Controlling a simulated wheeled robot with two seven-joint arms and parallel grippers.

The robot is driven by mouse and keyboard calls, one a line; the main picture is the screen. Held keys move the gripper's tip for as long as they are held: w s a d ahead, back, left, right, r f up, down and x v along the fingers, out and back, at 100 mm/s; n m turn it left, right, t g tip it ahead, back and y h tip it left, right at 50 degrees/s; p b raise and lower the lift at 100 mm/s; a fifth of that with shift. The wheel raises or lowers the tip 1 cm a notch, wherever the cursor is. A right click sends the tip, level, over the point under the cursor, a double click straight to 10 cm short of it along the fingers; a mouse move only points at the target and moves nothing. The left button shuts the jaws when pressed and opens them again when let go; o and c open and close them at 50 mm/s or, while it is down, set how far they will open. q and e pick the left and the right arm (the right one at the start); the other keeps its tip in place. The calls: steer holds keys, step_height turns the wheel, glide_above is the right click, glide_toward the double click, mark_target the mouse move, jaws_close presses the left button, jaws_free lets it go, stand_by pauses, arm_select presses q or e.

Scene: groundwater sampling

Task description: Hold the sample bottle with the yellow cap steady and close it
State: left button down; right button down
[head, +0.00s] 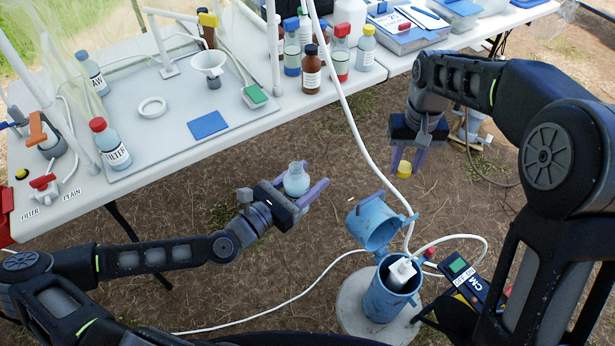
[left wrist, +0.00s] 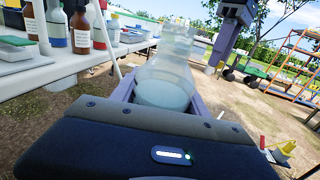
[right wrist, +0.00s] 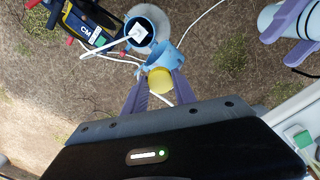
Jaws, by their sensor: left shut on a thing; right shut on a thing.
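The sample bottle (head: 296,180) is clear, uncapped and holds pale liquid. My left gripper (head: 300,190) is shut around it and holds it upright in the air in front of the table. It fills the middle of the left wrist view (left wrist: 165,80). The yellow cap (head: 404,169) is between the fingertips of my right gripper (head: 405,165), which points down, up and to the right of the bottle. The cap also shows between the fingers in the right wrist view (right wrist: 159,80). Cap and bottle are clearly apart.
A blue well pipe with an open lid (head: 375,222) stands on a round pale base below and between my grippers, with a meter (head: 462,277) beside it. A white hose crosses between the grippers. The table (head: 75,200) carries several bottles, a grey tray and a funnel (head: 209,64).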

steer(key=a+r+n, duration=0.3)
steer(key=a+r, duration=0.2)
steer(key=a, duration=0.9)
step_height(320, 180, up, 7)
steer(key=n, duration=0.2)
glide_above(296, 171)
steer(key=shift+f, duration=0.1)
steer(key=shift+f, duration=1.9)
steer(key=shift+s+f, duration=0.1)
steer(key=shift+f, duration=0.8)
steer(key=shift+f, duration=0.55)
